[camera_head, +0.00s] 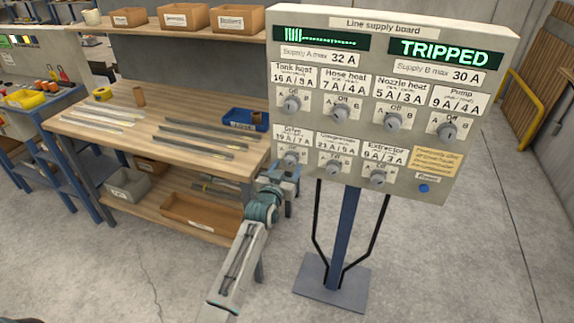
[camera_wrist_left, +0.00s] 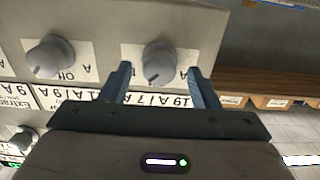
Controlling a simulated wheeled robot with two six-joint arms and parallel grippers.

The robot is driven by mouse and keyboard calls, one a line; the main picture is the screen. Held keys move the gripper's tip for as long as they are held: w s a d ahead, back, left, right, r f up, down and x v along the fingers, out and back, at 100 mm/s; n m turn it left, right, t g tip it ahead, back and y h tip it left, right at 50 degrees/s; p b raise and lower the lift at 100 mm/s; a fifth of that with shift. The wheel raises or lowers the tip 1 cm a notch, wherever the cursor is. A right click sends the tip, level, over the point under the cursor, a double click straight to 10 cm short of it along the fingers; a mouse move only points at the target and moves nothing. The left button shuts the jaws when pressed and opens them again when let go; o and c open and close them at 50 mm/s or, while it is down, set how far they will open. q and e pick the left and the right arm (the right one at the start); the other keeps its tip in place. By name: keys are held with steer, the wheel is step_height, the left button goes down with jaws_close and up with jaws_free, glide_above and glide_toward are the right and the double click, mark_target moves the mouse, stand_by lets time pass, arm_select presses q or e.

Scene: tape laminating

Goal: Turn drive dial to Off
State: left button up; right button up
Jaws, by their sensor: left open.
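The line supply board (camera_head: 446,31) stands upright at the right, with dials in two rows. The Drive dial (camera_head: 291,159) is the left one in the bottom row, a grey knob on a white label. My left gripper (camera_head: 283,170) is in front of and just below it, open. The left wrist view, upside down, shows the Drive dial (camera_wrist_left: 159,63) between the two spread fingers (camera_wrist_left: 160,85), with a gap on both sides. My right gripper is not in view.
The Compressor dial (camera_head: 333,168) sits close beside the Drive dial. The display (camera_head: 445,53) reads TRIPPED. A blue reset button (camera_head: 423,188) is at lower right. A workbench (camera_head: 150,140) with strips and a blue bin (camera_head: 245,119) stands left of the board. Floor is clear in front.

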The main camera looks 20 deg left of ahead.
arm_select(q)
steer(key=shift+w, duration=0.6)
steer(key=c, duration=1)
